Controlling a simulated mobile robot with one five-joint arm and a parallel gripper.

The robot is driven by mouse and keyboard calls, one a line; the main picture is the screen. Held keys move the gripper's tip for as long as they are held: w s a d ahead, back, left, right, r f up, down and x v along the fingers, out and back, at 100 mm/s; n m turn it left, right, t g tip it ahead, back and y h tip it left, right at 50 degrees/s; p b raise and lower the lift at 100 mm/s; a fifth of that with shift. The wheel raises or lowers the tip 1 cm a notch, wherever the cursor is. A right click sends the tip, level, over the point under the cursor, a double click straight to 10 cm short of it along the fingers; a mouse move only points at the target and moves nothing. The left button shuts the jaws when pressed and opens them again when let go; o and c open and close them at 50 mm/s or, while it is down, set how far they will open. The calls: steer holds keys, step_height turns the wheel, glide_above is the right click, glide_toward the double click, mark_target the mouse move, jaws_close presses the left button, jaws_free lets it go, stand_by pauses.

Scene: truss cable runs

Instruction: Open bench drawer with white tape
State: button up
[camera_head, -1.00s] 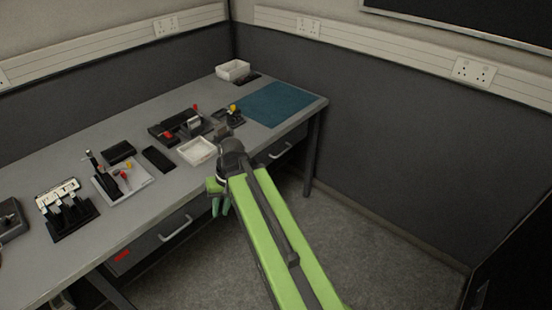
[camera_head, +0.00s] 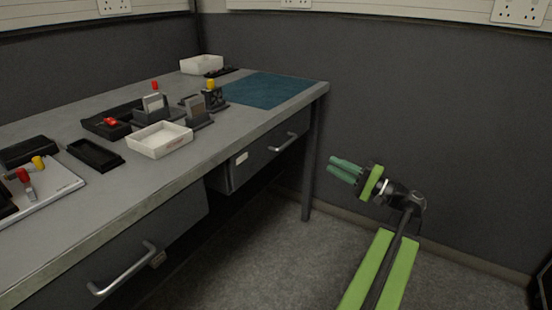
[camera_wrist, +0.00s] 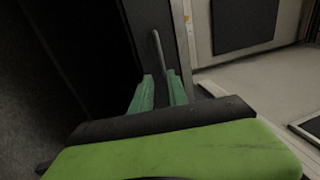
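The bench drawer (camera_head: 258,163) at the far right end of the bench is shut. A small white tape label (camera_head: 241,158) is on the left of its front, and a silver bar handle (camera_head: 283,143) is to the right of it. My gripper (camera_head: 338,168) is to the right of this drawer, clear of it, with its green fingers pointing left. In the wrist view my gripper (camera_wrist: 161,85) is open and empty. A bar handle (camera_wrist: 160,48) shows ahead, roughly in line with the gap between the fingers, not touching them.
A second shut drawer (camera_head: 185,218) with a bar handle (camera_head: 122,270) is nearer at left. The bench leg (camera_head: 309,160) stands beside the far drawer. The benchtop holds a white tray (camera_head: 160,139), a blue mat (camera_head: 262,90) and several fixtures. Floor (camera_head: 250,265) in front is clear.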

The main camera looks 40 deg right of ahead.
steer(key=p, duration=0.4)
glide_toward(288, 143)
steer(key=x, duration=1)
steer(key=shift+w+d+f, duration=0.2)
steer(key=shift+w+d, duration=0.1)
jaws_close()
stand_by(0.5)
